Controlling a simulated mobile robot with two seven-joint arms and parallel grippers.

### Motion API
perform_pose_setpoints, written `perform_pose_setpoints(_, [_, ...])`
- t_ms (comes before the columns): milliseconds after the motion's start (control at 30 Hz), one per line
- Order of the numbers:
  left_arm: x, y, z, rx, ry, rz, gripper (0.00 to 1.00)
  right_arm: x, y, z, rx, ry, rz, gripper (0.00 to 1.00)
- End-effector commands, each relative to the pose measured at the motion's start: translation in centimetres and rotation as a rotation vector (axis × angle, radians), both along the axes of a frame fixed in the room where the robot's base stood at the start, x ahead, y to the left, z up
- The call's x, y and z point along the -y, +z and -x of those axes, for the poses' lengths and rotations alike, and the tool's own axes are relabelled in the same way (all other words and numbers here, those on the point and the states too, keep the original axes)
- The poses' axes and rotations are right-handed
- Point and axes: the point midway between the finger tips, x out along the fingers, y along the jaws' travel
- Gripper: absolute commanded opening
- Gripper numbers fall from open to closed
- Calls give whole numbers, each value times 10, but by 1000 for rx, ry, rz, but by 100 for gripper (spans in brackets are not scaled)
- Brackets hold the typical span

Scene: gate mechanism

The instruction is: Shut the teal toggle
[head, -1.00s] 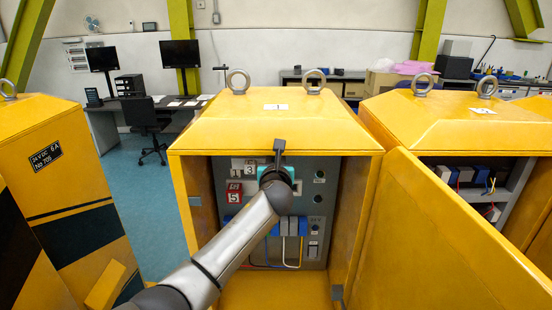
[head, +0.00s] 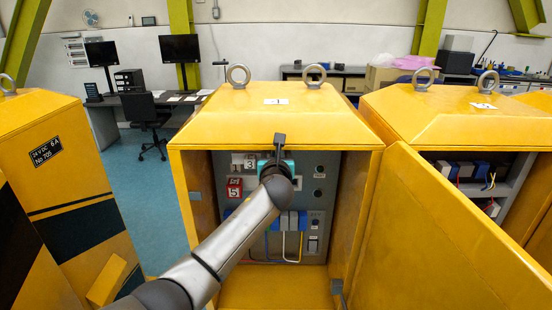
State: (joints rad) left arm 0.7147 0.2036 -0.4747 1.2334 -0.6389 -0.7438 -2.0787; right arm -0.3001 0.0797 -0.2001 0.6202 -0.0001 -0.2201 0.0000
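The teal toggle (head: 289,166) is on the grey panel inside the open yellow cabinet marked 1. Only parts of it show around my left gripper, so its position cannot be read. My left gripper (head: 280,141) is in front of the toggle, at the upper middle of the panel. The arm comes in from the lower left and hides much of the gripper. I cannot tell whether its fingers are open or whether they touch the toggle. My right gripper is not in view.
The panel (head: 318,164) also carries a red block marked 5 (head: 234,188), a block marked 3 (head: 249,164), blue-grey breakers (head: 293,220) and coloured wires. The yellow cabinet (head: 276,127) has side walls around the opening. A large yellow door (head: 440,235) stands at the right.

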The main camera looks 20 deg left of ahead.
Motion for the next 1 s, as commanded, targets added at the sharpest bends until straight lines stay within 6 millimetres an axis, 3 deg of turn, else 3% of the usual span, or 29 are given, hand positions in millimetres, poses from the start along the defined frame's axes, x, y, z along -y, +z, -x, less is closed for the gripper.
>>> perform_pose_setpoints(367, [8,2,28,0,-2,-1,57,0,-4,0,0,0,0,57])
perform_pose_setpoints(1000, [32,13,110,0,-2,-2,57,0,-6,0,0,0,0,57])
